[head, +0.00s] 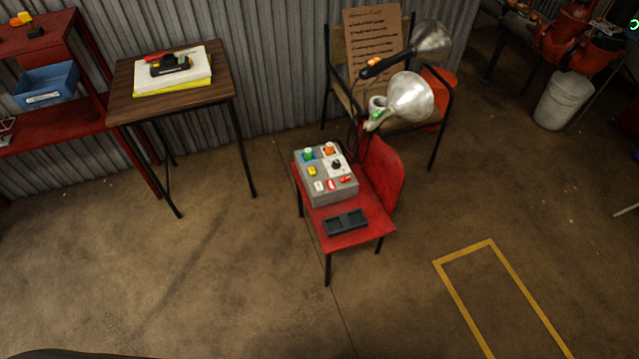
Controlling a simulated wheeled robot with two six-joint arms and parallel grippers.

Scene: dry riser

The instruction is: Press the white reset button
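A grey control box (340,196) sits on the seat of a small red chair (362,239). Its top carries a green knob (308,154), an orange knob (329,149), a black knob (337,165) on a white plate, and a yellow part (312,171). Along its front edge are a small white button (319,186), a red-and-white part (331,184) and a red switch (345,179). Any lettering is too small to read, so I cannot tell which is marked reset. Neither of my grippers is in view.
A black tray (346,222) lies in front of the box. Two lamps (410,97) and a wooden chair (341,55) stand behind. A wooden table (122,76) and red shelf (60,135) are left. A white bucket (563,101) stands right. The front floor is clear.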

